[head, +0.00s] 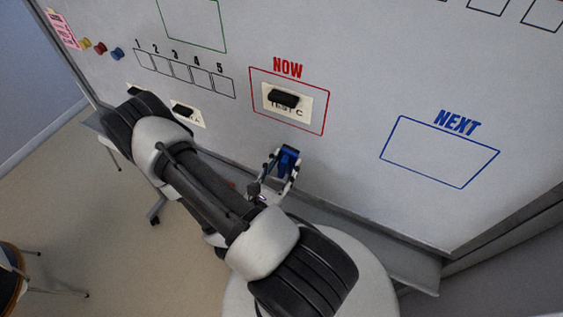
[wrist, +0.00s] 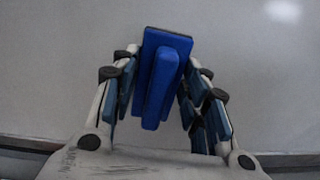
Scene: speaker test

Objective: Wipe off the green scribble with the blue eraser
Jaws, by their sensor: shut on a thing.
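The blue eraser (head: 289,155) is held in my gripper (head: 285,168), low in front of the whiteboard (head: 350,120), below the red NOW box. In the wrist view the eraser (wrist: 166,62) sits between the two fingers of the gripper (wrist: 160,92), its handle toward the palm and its wide, dark-edged face toward the board. I cannot tell whether it touches the board. No green scribble shows in either view; the board around the eraser looks bare. A green box outline (head: 224,38) shows at the top, partly cut off.
Black clips hold cards on the board, one a TEST C card (head: 303,108) in the NOW box. A blue NEXT box (head: 440,152) is at right. Coloured magnets (head: 100,49) sit at upper left. A tray ledge (head: 400,262) runs along the board's bottom.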

